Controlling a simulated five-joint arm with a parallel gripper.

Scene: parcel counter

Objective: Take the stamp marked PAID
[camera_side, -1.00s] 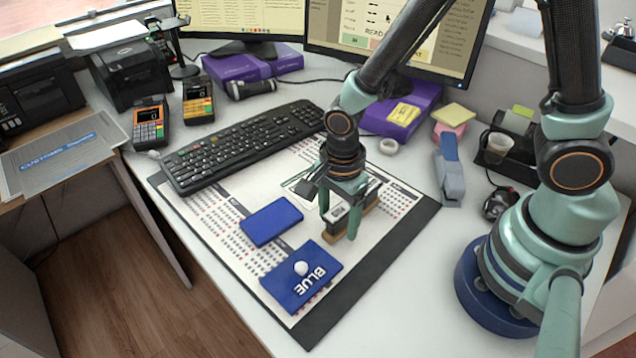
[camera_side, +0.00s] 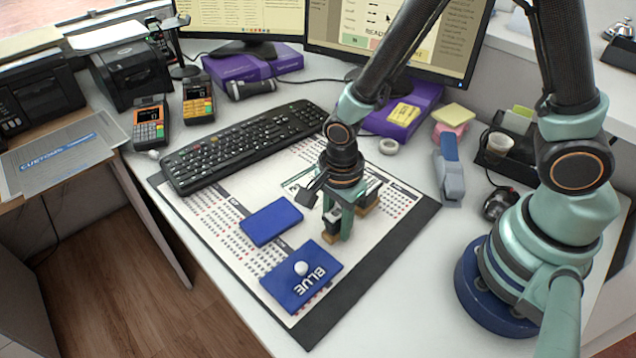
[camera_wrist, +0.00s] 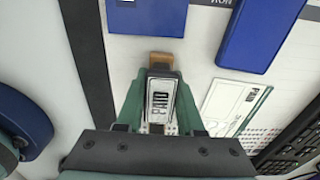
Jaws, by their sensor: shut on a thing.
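My gripper (camera_side: 337,222) is shut on the stamp marked PAID. In the wrist view the stamp (camera_wrist: 160,98) lies between my two fingers (camera_wrist: 160,108), with the word PAID on its light top label. A tan wooden base end (camera_wrist: 155,58) shows beyond it. In the side view a near finger hides the stamp's middle; its wooden base (camera_side: 368,207) shows to the right of the finger. The stamp is over the printed desk mat (camera_side: 395,212). Whether its base touches the mat is hard to tell.
A plain blue pad (camera_side: 271,221) and a blue lid-like piece marked BLUE (camera_side: 312,283), with a white knob, lie left of my gripper. A keyboard (camera_side: 240,145) is behind. A stapler (camera_side: 449,172) and tape roll (camera_side: 389,146) stand at the right.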

